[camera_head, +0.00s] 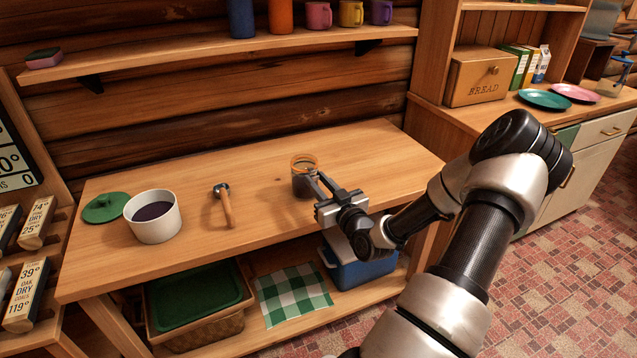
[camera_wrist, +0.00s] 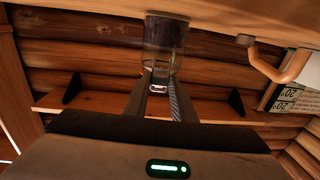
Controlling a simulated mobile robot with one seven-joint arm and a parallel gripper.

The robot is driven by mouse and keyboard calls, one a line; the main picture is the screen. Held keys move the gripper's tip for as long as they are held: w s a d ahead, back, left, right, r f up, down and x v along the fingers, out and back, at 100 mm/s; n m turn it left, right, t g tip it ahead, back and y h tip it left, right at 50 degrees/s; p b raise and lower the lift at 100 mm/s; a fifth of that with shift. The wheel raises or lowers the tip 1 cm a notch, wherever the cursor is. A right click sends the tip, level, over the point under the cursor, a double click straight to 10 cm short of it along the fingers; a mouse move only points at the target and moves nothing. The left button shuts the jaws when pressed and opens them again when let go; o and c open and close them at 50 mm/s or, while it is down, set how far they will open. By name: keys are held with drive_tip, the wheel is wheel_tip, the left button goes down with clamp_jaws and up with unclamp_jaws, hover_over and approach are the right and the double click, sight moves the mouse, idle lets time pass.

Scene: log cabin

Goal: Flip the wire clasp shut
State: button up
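A glass jar (camera_head: 303,182) with an orange ring (camera_head: 304,160) at its top stands upright on the wooden workbench. The jar also shows upside down in the wrist view (camera_wrist: 166,45). A small bright metal piece, probably the wire clasp (camera_wrist: 157,88), shows between my fingers in the wrist view; its exact position is too small to tell. My gripper (camera_head: 319,183) is at the jar's right front side, with its fingers pointing at the jar. In the wrist view my gripper (camera_wrist: 159,78) has its fingers apart. I cannot tell whether they touch the jar.
A wooden-handled tool (camera_head: 226,208) lies left of the jar. A white bowl (camera_head: 153,222) with dark contents and a green lid (camera_head: 105,207) are farther left. A wall shelf (camera_head: 230,52) with mugs runs above. The bench (camera_head: 270,225) is clear around the jar.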

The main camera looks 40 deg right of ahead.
drive_tip(key=shift+c, duration=0.5)
drive_tip(key=shift+w+r+g+p, duration=0.2)
drive_tip(key=shift+r+g+p, duration=0.35)
drive_tip(key=shift+p, duration=0.6)
drive_tip(key=shift+w+r+g+p, duration=0.1)
drive_tip(key=shift+w+g+p, duration=0.1)
drive_tip(key=shift+g+p, duration=0.55)
drive_tip(key=shift+f, duration=0.3)
drive_tip(key=o, duration=1)
drive_tip(key=v, duration=0.5)
drive_tip(key=p+v, duration=0.1)
drive_tip(key=v, duration=0.5)
drive_tip(key=p+v, duration=0.1)
drive_tip(key=v, duration=0.5)
drive_tip(key=shift+s+d+r, duration=0.15)
drive_tip(key=shift+s+d, duration=0.1)
